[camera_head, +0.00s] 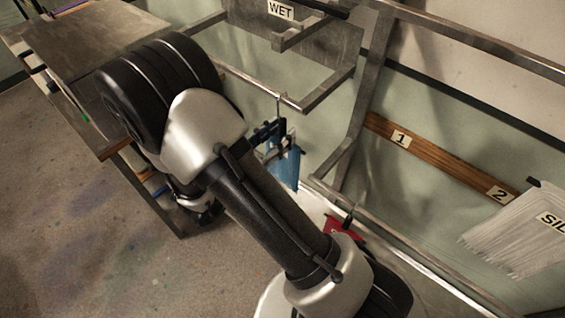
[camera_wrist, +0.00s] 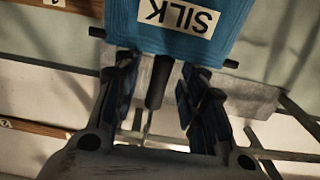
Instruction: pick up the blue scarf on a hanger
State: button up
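The blue scarf (camera_wrist: 235,28) carries a SILK label and hangs from a black hanger (camera_wrist: 156,80) with a dark crossbar. In the head view the scarf (camera_head: 287,168) hangs below a metal rail by the hanger's thin hook, partly hidden behind my gripper and arm. My gripper (camera_wrist: 158,72) is open in the wrist view, its two fingers on either side of the hanger's black stem, with a visible gap on each side. In the head view my gripper (camera_head: 268,133) is at the hanger just above the scarf; its fingers are small there.
The metal rack (camera_head: 325,88) with a WET sign (camera_head: 281,9) stands around the hanger. A red cloth (camera_head: 343,228) hangs lower, close to my arm. A wooden rail (camera_head: 440,156) bears labels 1 and 2, with a white cloth (camera_head: 515,232) at right. A worktable (camera_head: 85,40) stands at left.

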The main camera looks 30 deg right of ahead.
jog(key=shift+x, duration=0.85)
jog(key=shift+c, duration=0.3)
grip_shut()
